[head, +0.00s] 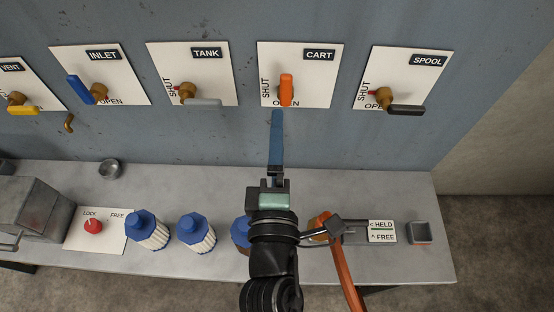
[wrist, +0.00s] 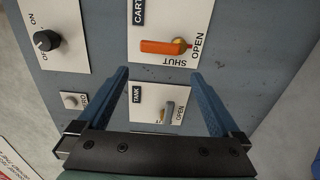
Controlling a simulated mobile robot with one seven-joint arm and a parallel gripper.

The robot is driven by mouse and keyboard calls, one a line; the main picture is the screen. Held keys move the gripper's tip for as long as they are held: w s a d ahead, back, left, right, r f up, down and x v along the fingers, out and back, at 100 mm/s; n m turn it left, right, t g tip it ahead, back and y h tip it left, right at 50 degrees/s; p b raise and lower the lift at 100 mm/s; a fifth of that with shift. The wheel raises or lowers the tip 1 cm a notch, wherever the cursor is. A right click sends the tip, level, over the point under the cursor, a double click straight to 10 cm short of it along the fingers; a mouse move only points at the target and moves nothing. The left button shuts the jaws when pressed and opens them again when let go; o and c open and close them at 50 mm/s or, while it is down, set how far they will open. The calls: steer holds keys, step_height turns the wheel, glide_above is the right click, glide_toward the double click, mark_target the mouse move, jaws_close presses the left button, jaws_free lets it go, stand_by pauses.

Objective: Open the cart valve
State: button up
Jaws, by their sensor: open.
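The cart valve (head: 286,90) has an orange handle on a white plate labelled CART, with SHUT at its left and OPEN below. The handle stands upright in the head view. In the wrist view the orange handle (wrist: 165,47) points left from its brass hub, away from the word OPEN. My gripper (head: 277,113) is just below the cart plate in the head view, its blue fingers seen edge-on. In the wrist view my gripper (wrist: 160,74) is open and empty, the fingers wide apart. The handle lies beyond the fingertips, not between them.
The tank valve (head: 195,95) is left of the cart valve and the spool valve (head: 400,106) right. The inlet valve (head: 84,90) is farther left. Blue-capped fittings (head: 197,231) stand on the grey bench (head: 350,190).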

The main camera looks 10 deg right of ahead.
steer(key=shift+b+v, duration=0.4)
steer(key=shift+v, duration=1.1)
steer(key=shift+w, duration=0.1)
